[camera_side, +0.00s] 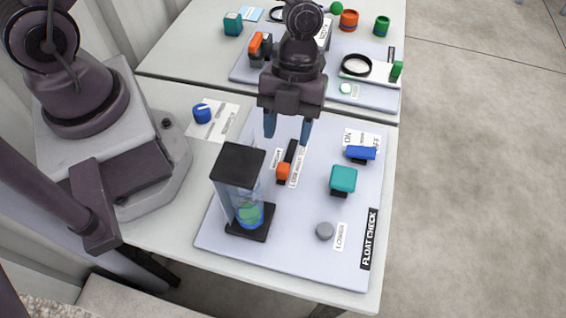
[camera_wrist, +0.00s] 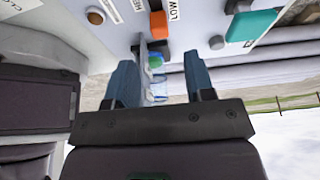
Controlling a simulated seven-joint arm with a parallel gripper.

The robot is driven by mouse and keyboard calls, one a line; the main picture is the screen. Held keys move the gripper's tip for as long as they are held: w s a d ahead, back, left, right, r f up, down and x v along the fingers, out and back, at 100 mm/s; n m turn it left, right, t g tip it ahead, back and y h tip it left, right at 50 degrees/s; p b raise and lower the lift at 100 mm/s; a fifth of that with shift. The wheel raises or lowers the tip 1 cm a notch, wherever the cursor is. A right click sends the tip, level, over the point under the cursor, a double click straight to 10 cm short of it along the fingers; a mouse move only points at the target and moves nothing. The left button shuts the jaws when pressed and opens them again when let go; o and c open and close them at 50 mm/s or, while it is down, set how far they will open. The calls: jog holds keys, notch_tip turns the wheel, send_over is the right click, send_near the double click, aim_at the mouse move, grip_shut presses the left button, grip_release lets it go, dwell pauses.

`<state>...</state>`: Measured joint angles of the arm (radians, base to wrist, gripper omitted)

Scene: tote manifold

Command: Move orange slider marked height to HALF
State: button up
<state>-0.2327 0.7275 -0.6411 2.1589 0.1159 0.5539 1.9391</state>
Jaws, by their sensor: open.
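The orange slider (camera_side: 284,172) sits low on its short dark track (camera_side: 291,151) on the pale panel, beside a label strip (camera_side: 295,170) with small print. A further label stands to its left. In the wrist view the orange slider (camera_wrist: 159,25) shows at the top, near a label reading LOW (camera_wrist: 174,10). My gripper (camera_side: 288,133) is open and empty, above the panel at the far end of the track. Its blue fingers (camera_wrist: 160,84) are apart, with nothing held between them. Whether the fingertips touch anything cannot be told.
A clear column with black cap (camera_side: 238,163) stands left of the slider. A teal block (camera_side: 343,179), blue switch (camera_side: 361,153) and grey knob (camera_side: 325,231) are on the right of the panel. A blue knob (camera_side: 202,113) lies left. A second panel (camera_side: 376,97) is behind.

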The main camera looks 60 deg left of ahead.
aim_at(283, 166)
jog(key=x, duration=0.8)
jog(key=shift+c, duration=0.5)
